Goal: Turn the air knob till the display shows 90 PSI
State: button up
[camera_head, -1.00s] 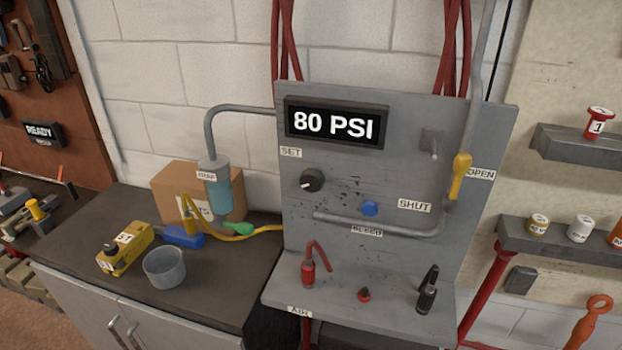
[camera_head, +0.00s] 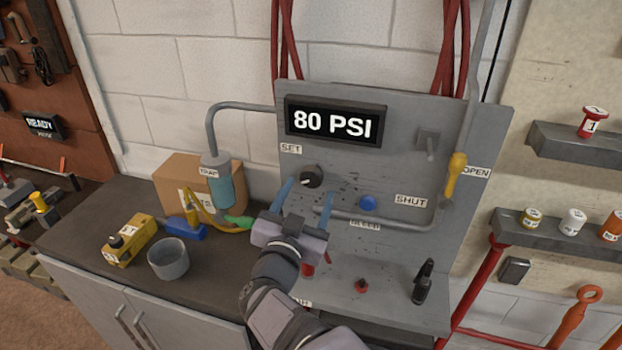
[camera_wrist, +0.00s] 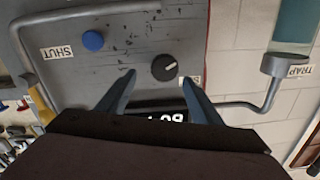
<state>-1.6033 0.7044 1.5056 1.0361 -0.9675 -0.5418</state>
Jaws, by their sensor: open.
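The display (camera_head: 334,123) on the grey panel reads 80 PSI. The black air knob (camera_head: 312,177) with a white pointer mark sits below it, under the SET label (camera_head: 291,149). My gripper (camera_head: 306,192) is open in front of the panel, with its two blue fingers pointing at it; the left finger is close to the knob. In the wrist view the picture is turned over: the knob (camera_wrist: 165,68) shows between and beyond the fingertips, apart from both, and the display (camera_wrist: 165,116) is partly hidden by my gripper.
A blue button (camera_head: 368,203) and a pipe run below and right of the knob. A yellow lever (camera_head: 455,178) stands by the OPEN label. A small switch (camera_head: 430,144) is right of the display. A grey cup (camera_head: 168,259) and yellow box (camera_head: 129,240) stand on the left counter.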

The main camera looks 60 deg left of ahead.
aim_at(310, 180)
jog(key=shift+m+t, duration=0.3)
jog(key=shift+m, duration=0.1)
jog(key=shift+w+a+f+p, duration=0.1)
jog(key=shift+w+a+p, duration=0.35)
jog(key=shift+a, duration=0.2)
jog(key=shift+w+a+f+p, duration=0.1)
jog(key=shift+w+a+p, duration=0.2)
jog(key=shift+a+p, duration=0.3)
jog(key=shift+w+a+p, duration=0.35)
jog(key=shift+w+a, duration=0.05)
jog(key=shift+a, duration=0.3)
jog(key=shift+p+x, duration=0.4)
jog(key=shift+x, duration=0.6)
jog(key=shift+f, duration=0.15)
jog(key=c, duration=1.1)
